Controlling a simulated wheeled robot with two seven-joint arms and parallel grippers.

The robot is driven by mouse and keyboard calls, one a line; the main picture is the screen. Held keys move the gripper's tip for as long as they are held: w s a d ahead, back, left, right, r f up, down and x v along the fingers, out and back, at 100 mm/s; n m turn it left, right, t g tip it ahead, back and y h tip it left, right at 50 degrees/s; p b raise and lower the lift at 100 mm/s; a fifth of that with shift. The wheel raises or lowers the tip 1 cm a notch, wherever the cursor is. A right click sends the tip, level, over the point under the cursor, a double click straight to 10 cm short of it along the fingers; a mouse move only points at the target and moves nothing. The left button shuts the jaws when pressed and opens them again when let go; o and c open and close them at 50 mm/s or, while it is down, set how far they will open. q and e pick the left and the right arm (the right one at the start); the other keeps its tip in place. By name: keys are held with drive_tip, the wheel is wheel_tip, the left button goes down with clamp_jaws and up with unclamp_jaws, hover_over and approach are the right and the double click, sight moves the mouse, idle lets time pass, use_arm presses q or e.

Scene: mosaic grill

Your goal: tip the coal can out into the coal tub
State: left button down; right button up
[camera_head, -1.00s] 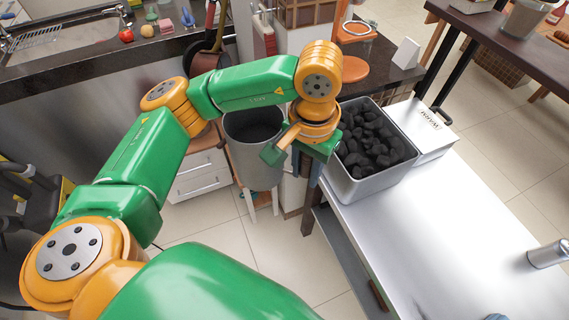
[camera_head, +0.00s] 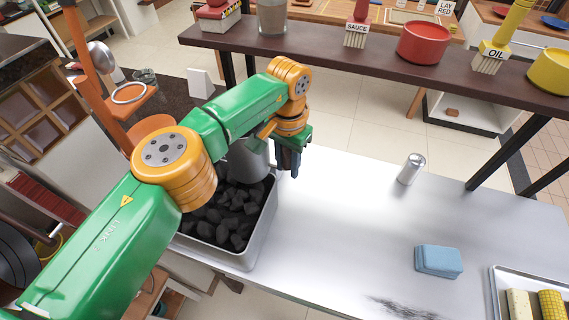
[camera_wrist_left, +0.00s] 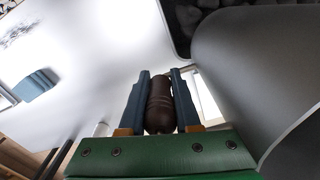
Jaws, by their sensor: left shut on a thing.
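The grey coal can (camera_head: 248,160) is over the coal tub, partly hidden behind my left arm. Its mouth does not show in the head view, so I cannot tell how far it is tilted. The metal coal tub (camera_head: 262,228) stands on the steel table and holds black coal (camera_head: 226,212). My left gripper (camera_head: 290,168) is beside the tub's right rim, shut on the can's dark brown handle. In the left wrist view the handle (camera_wrist_left: 160,104) sits between the blue fingers, with the can's grey wall (camera_wrist_left: 262,70) to the right. My right gripper is out of view.
A metal shaker (camera_head: 411,169), a blue sponge-like block (camera_head: 438,261) and a food tray (camera_head: 496,290) are on the table at the right. The table middle is clear. A dark shelf (camera_head: 330,48) with sauce and oil runs behind. An orange stand (camera_head: 95,80) is at left.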

use_arm(q)
drive_tip(key=shift+w+d+r+h+p, duration=0.15)
drive_tip(key=shift+w+r+h+p, duration=0.3)
drive_tip(key=shift+p, duration=0.7)
drive_tip(key=shift+w+d+r+t+h, duration=0.1)
drive_tip(key=shift+d+r+t+h, duration=0.2)
drive_tip(key=shift+r+t, duration=0.25)
drive_tip(key=shift+w+d+r+t+h, duration=0.3)
drive_tip(key=shift+w+r+t+h, duration=0.05)
drive_tip(key=shift+t+h, duration=0.1)
drive_tip(key=r+t+h+b, duration=0.1)
drive_tip(key=b, duration=0.2)
drive_tip(key=w+d+r+t+h+b, duration=0.1)
drive_tip(key=h+b, duration=0.1)
drive_tip(key=b, duration=0.2)
drive_tip(key=shift+d+r, duration=0.15)
